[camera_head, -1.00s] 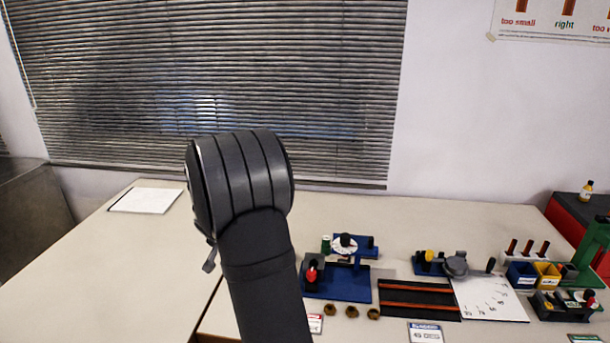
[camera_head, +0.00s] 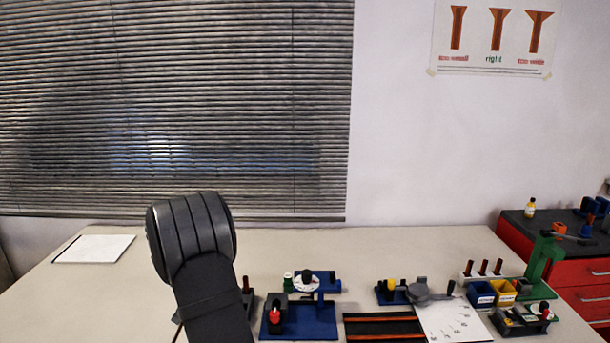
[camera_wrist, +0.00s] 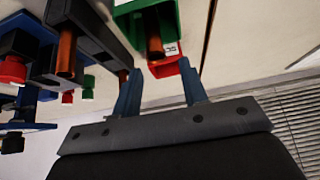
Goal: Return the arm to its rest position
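In the wrist view, my gripper (camera_wrist: 160,88) has its two blue fingers apart, with nothing seen held between them. In the head view, a thick dark link of my arm (camera_head: 205,255) rises at the lower left; my gripper cannot be seen there.
The pale bench (camera_head: 400,245) holds a blue fixture (camera_head: 318,325), a black tray with orange strips (camera_head: 385,328), a white scale sheet (camera_head: 455,322), a blue bin (camera_head: 481,294) and a yellow bin (camera_head: 503,292). A white sheet (camera_head: 95,248) lies at left. Red drawers (camera_head: 580,272) stand at right.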

